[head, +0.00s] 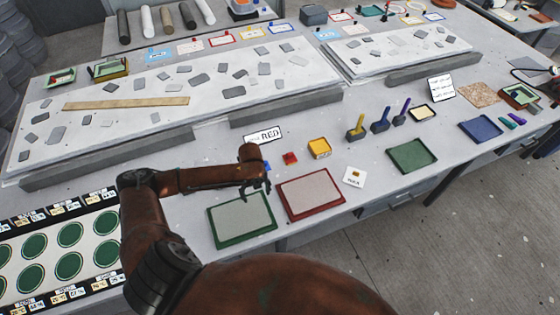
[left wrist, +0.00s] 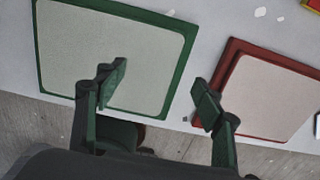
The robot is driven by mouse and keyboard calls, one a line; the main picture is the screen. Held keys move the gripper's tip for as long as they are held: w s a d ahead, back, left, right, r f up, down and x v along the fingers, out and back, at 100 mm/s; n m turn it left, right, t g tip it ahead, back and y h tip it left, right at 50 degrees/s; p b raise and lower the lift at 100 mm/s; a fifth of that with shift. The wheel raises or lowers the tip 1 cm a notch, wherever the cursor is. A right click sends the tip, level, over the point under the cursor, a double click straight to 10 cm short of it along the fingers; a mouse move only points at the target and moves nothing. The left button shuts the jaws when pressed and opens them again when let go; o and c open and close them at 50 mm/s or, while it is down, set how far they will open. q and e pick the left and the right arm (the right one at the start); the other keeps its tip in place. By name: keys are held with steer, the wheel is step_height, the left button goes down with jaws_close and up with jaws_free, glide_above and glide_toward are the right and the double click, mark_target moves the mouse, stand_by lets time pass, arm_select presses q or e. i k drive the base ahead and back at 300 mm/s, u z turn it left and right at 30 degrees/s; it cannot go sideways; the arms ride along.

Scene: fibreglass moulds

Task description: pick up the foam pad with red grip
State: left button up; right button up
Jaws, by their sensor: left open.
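A small red block-like piece (head: 290,158), which looks like the foam pad's red grip, stands on the table near the "RED" card (head: 264,134); any foam under it is too small to make out. My left gripper (head: 256,193) is in front of and to the left of it, above the green-rimmed tray (head: 242,218). In the left wrist view the gripper (left wrist: 158,98) is open and empty, its fingers apart over the green-rimmed tray (left wrist: 110,50) and the edge of the red-rimmed tray (left wrist: 270,95). The red piece is not clearly seen there. My right gripper is not seen.
A white card (head: 354,177) lies to the right. Upright yellow and blue tools stand further right, beside a green tray (head: 411,156).

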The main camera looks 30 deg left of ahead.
mark_target(289, 159)
steer(key=z, duration=0.05)
steer(key=i, duration=1)
steer(key=u, duration=0.05)
